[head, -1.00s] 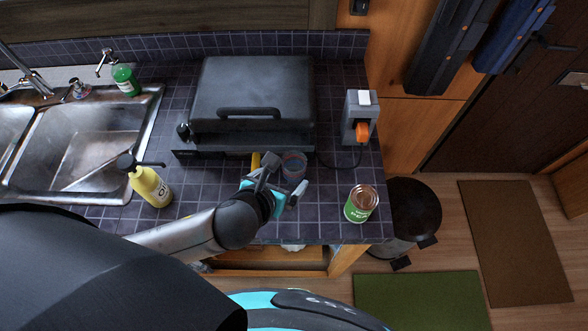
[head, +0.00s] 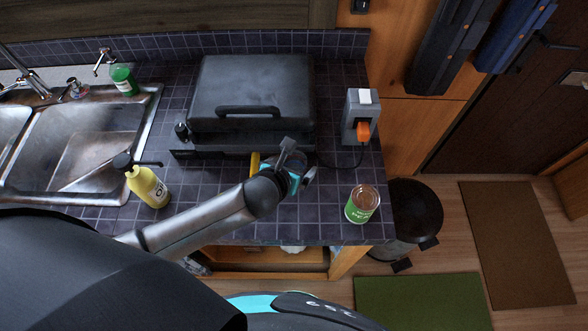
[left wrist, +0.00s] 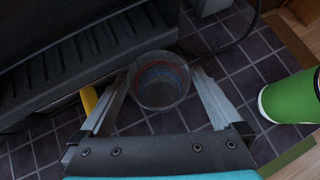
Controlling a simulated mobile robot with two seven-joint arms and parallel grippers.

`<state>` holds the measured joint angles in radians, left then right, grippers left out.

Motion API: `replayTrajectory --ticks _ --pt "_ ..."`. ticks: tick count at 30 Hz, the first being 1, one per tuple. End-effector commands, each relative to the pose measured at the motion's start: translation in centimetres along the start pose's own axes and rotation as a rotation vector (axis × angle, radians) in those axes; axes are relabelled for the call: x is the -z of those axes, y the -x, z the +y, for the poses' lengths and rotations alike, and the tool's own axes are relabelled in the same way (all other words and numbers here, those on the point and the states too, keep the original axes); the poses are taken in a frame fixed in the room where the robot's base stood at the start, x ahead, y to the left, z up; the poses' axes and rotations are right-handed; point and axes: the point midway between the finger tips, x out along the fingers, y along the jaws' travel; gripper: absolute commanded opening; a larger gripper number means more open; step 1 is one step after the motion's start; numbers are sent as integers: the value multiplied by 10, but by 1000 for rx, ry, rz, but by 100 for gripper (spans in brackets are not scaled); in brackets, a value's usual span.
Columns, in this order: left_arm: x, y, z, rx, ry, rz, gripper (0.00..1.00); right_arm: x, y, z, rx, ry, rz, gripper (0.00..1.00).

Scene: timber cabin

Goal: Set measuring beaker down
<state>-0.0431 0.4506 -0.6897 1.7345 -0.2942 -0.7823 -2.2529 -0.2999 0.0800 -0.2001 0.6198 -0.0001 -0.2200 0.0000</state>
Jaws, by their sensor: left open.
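The measuring beaker (left wrist: 160,82) is a clear cup with red and blue markings. In the left wrist view it stands upright on the dark tiled counter (left wrist: 255,70), close in front of the black grill. My left gripper (head: 298,167) is open, and its fingers (left wrist: 163,88) lie on either side of the beaker. I cannot tell whether either finger touches it. In the head view the gripper hides most of the beaker. My right gripper is not in view.
The closed black grill (head: 250,95) stands behind. A yellow item (head: 255,164) lies left of the gripper. A green can (head: 362,204) stands to the right near the counter edge, a yellow bottle (head: 149,187) to the left by the sink (head: 75,150). A grey outlet box (head: 360,115) has an orange plug.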

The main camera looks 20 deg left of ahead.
Motion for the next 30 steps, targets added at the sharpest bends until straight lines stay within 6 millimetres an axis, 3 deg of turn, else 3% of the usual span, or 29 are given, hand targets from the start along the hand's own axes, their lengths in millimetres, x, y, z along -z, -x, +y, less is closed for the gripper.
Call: replayTrajectory --ticks 6,30 --pt "-1 0 0 0 0 -1 100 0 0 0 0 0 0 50" --pt "0 0 0 0 -1 -1 10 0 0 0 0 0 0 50"
